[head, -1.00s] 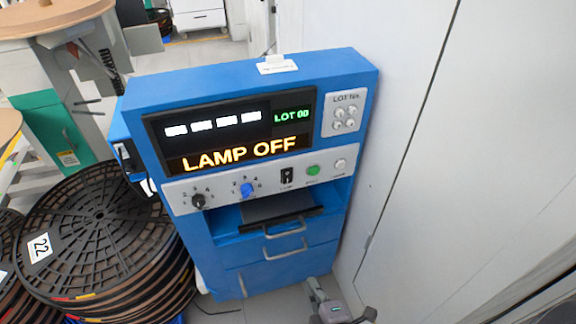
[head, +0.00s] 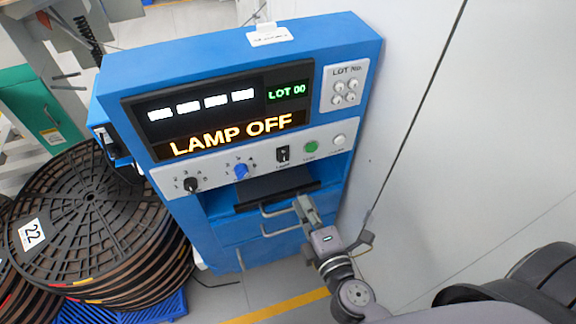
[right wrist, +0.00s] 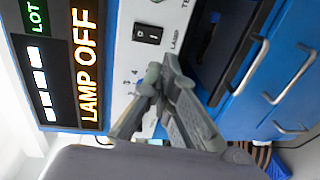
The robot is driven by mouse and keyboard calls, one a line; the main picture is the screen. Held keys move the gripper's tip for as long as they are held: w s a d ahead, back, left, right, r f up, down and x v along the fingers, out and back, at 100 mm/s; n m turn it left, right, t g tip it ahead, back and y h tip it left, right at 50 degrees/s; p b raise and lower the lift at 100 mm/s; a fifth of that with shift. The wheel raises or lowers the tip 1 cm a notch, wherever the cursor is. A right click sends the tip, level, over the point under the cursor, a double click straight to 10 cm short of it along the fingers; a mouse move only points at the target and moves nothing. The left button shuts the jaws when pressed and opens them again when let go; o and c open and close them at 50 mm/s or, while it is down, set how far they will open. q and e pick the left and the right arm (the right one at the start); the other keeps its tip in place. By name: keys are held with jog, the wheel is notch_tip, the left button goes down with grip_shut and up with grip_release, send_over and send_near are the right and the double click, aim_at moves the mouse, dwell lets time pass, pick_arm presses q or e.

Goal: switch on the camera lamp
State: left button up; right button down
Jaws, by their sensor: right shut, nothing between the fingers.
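The lamp switch (head: 283,154) is a small black rocker on the grey control strip of a blue cabinet. It also shows in the right wrist view (right wrist: 147,33), marked with white symbols beside the word LAMP. The display (head: 230,135) reads LAMP OFF in orange. My right gripper (head: 300,200) is shut and empty, in front of the cabinet below the switch. In the right wrist view its closed fingertips (right wrist: 161,76) appear just below the switch and overlap part of the strip; I see no contact with the switch. My left gripper is not in view.
A green button (head: 311,147) and a white button (head: 339,140) sit right of the switch; a blue knob (head: 241,171) and black knob (head: 191,184) sit left. Drawer handles (head: 282,229) project below. Stacked black reels (head: 90,220) stand left, a pale wall (head: 430,150) right.

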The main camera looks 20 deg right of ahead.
aim_at(284, 162)
jog(key=w+p, duration=0.1)
jog(key=w, duration=0.3)
jog(key=w+f+p, duration=0.1)
jog(key=w, duration=0.3)
jog(key=w+p, duration=0.1)
jog(key=w, duration=0.2)
jog(key=shift+w+a+f, duration=0.2)
jog(key=shift+w, duration=0.2)
pick_arm(q)
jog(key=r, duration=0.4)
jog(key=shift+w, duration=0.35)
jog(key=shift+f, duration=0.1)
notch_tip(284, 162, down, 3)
jog(key=b, duration=0.2)
jog(key=shift+b, duration=0.3)
pick_arm(e)
jog(key=shift+w+f+t, duration=0.1)
jog(key=shift+w+t, duration=0.2)
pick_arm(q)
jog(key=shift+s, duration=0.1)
